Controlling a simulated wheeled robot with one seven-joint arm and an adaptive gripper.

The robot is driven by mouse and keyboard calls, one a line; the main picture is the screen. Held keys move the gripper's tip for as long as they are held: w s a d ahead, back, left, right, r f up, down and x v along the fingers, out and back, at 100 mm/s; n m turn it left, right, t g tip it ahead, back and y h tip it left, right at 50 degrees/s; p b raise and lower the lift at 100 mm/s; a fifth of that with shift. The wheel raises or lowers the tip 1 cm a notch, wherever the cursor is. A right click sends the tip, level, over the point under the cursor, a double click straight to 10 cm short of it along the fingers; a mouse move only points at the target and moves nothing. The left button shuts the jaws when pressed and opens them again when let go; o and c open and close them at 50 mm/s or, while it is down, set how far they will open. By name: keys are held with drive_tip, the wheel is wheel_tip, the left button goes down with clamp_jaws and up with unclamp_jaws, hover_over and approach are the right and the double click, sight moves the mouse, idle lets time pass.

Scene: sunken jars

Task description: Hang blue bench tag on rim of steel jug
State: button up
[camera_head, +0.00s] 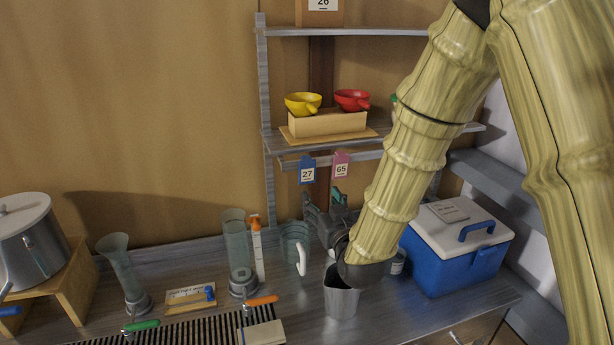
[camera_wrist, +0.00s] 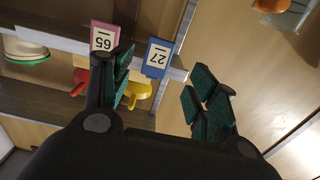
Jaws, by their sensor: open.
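The blue bench tag (camera_head: 307,170), marked 27, hangs from the lower shelf's front rail. It shows upside down in the wrist view (camera_wrist: 157,57), lying in the gap between my fingertips but beyond them. My gripper (camera_head: 323,202) is open and empty, its dark green fingertips just below the tags in the head view. It fills the lower wrist view (camera_wrist: 165,90), with one finger overlapping the pink tag in the picture. A grey metal vessel (camera_head: 341,301), which looks like the steel jug, stands on the bench below my arm; my arm hides part of its rim.
A pink tag (camera_head: 341,166), marked 65, hangs right of the blue one. Yellow (camera_head: 302,104) and red (camera_head: 352,99) cups stand on the shelf above. A clear jug (camera_head: 295,244), a glass cylinder (camera_head: 238,250) and a blue cooler (camera_head: 455,250) crowd the bench.

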sight(310, 158)
drive_tip(key=p+x, duration=0.1)
drive_tip(key=x, duration=0.7)
drive_tip(key=shift+w, duration=0.15)
drive_tip(key=shift+b+x, duration=0.3)
drive_tip(key=shift+x, duration=0.65)
drive_tip(key=shift+r, duration=0.1)
drive_tip(key=shift+c, duration=0.4)
drive_tip(key=c, duration=0.8)
drive_tip(key=shift+r, duration=0.65)
drive_tip(key=shift+r, duration=0.1)
drive_tip(key=shift+r+p, duration=1.05)
drive_tip(key=shift+r, duration=1.45)
drive_tip(key=shift+r, duration=0.2)
